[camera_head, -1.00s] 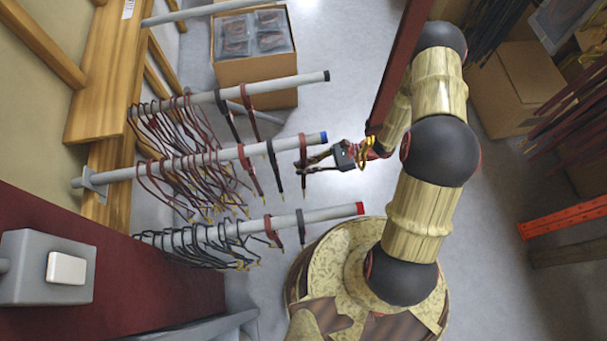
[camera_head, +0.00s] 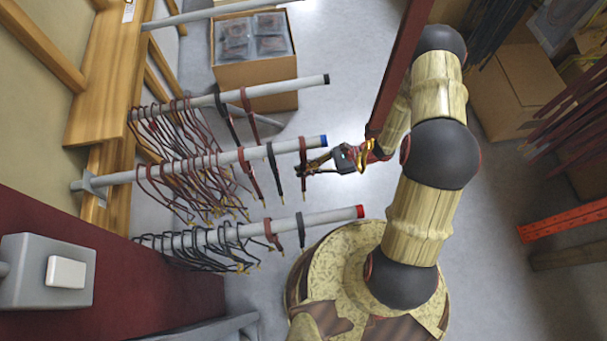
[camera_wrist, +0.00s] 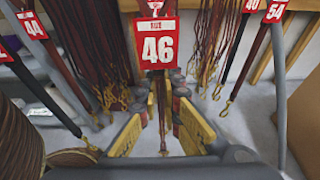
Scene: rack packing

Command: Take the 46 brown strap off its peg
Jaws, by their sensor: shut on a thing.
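The 46 brown strap (camera_head: 303,148) hangs near the blue-capped end of the middle peg (camera_head: 222,158). In the wrist view its red tag (camera_wrist: 157,45) reads 46, and the strap (camera_wrist: 162,112) hangs down below the tag. My gripper (camera_head: 304,166) is beside the peg's end, with its fingers around the strap a little below the peg. In the wrist view my gripper (camera_wrist: 164,100) is shut on the strap, with yellow finger parts on both sides. The strap's loop is still over the peg.
A black strap (camera_head: 272,165) and more brown straps hang further in on the same peg. Pegs with straps lie above (camera_head: 280,86) and below (camera_head: 320,218) in the head view. A carton (camera_head: 255,95) stands behind.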

